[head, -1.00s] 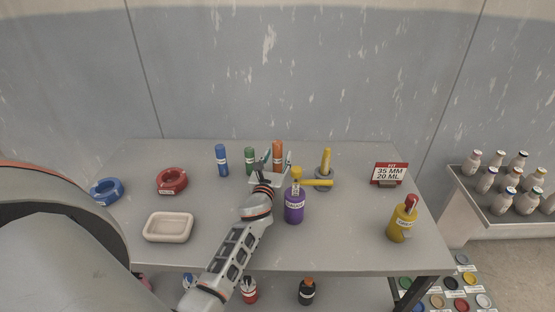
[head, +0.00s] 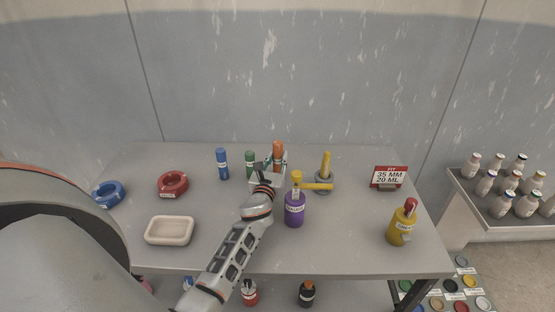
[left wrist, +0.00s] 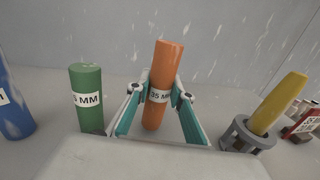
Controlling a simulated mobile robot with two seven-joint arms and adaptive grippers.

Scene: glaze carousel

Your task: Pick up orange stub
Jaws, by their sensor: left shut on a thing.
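The orange stub (head: 278,151) is an upright orange cylinder with a white label reading 35 MM, at the back of the table. In the left wrist view the orange stub (left wrist: 165,72) stands slightly tilted between the teal-lined fingers. My left gripper (head: 274,163) is shut on it around the label; in the left wrist view the gripper (left wrist: 160,96) has a finger on each side. Whether the stub's foot touches the table is hard to tell. My right gripper is not in view.
A green stub (head: 250,164) and a blue stub (head: 222,163) stand left of the orange one. A yellow stub (head: 326,163) leans in a grey holder to the right. A purple bottle (head: 294,211) stands in front.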

